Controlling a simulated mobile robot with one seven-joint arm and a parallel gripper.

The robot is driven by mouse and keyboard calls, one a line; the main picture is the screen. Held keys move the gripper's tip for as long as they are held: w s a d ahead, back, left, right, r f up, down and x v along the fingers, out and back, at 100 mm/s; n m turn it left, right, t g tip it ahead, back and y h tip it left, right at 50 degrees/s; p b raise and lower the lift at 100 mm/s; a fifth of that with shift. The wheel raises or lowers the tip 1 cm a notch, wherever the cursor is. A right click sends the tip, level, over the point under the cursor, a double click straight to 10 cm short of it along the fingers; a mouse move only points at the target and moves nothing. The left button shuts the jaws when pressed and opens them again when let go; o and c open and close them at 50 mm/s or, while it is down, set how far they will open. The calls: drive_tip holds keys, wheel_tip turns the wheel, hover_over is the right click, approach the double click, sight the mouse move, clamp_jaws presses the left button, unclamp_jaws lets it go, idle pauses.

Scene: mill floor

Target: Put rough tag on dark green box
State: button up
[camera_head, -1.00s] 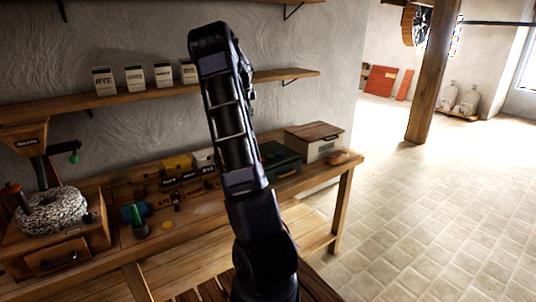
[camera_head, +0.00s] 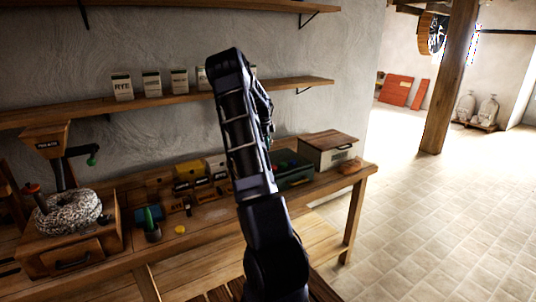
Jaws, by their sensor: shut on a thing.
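The dark green box (camera_head: 299,181) stands on the wooden workbench, right of my raised arm, which hides its left part. Small blue, red and green things show at its top. My arm rises through the middle of the view and folds over at the top. My gripper is hidden behind the arm links, so neither its jaws nor anything in them shows. I cannot make out the rough tag anywhere.
A cream box with a wooden lid (camera_head: 326,154) and a bread loaf (camera_head: 350,166) are right of the green box. A shelf (camera_head: 165,104) hangs above. The right floor is clear.

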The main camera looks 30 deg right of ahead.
drive_tip(key=shift+f, duration=2.75)
drive_tip(key=shift+f, duration=0.1)
drive_tip(key=o, duration=0.9)
drive_tip(key=shift+o, duration=0.2)
